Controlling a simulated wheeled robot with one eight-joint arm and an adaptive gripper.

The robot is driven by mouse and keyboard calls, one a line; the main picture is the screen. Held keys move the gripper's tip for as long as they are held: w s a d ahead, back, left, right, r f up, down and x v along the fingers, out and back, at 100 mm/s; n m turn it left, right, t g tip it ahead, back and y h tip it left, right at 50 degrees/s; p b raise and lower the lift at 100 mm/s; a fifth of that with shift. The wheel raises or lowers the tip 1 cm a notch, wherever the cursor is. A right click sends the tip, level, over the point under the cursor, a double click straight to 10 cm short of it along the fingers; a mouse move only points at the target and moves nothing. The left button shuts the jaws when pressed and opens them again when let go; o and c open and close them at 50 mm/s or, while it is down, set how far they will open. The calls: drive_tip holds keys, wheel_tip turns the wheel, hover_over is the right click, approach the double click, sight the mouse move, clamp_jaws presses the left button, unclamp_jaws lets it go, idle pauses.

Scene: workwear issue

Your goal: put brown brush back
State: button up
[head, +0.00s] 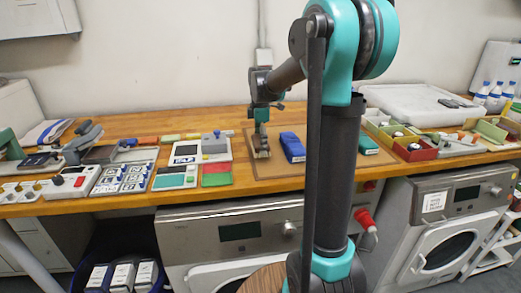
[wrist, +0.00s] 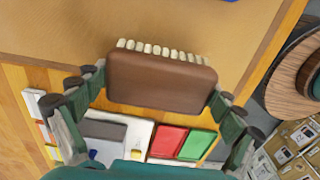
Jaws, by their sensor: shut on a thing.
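The brown brush (wrist: 160,85) has a brown block back and a row of pale bristles along its far edge in the wrist view. My gripper (head: 261,140) is shut on it, with one finger at each end of the block. In the head view the brush (head: 262,154) is small and partly hidden by my fingers. It is over the left part of a flat tan board (head: 275,171) on the wooden bench. I cannot tell whether it touches the board.
A blue block (head: 292,147) lies on the board just right of the brush. Red and green pads (head: 216,174) and a white device (head: 200,150) lie to the left. My arm hides part of the bench. Sorting bins (head: 415,150) stand at right.

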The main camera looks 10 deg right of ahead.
drive_tip(key=shift+f, duration=1.3)
drive_tip(key=shift+f, duration=0.1)
drive_tip(key=o, duration=1.1)
wheel_tip(320, 180, up, 12)
drive_tip(key=shift+r, duration=0.1)
